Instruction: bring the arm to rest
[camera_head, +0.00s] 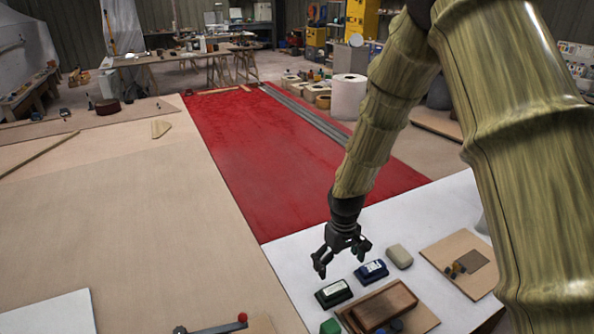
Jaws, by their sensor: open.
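My gripper (342,264) hangs from my arm, pointing down over the white table surface (292,252). Its fingers are spread apart with nothing seen between them. It is above and behind a dark box with a pale label (333,294) and a blue box with a pale label (371,271). I cannot tell its exact height above the table. My arm bends across the right side of the view.
A brown wooden tray (402,296) and a green block (330,327) are at the front. A beige rounded block (399,257) lies right of the blue box. A wooden board (437,253) is further right. The red strip (270,145) behind looks mostly clear.

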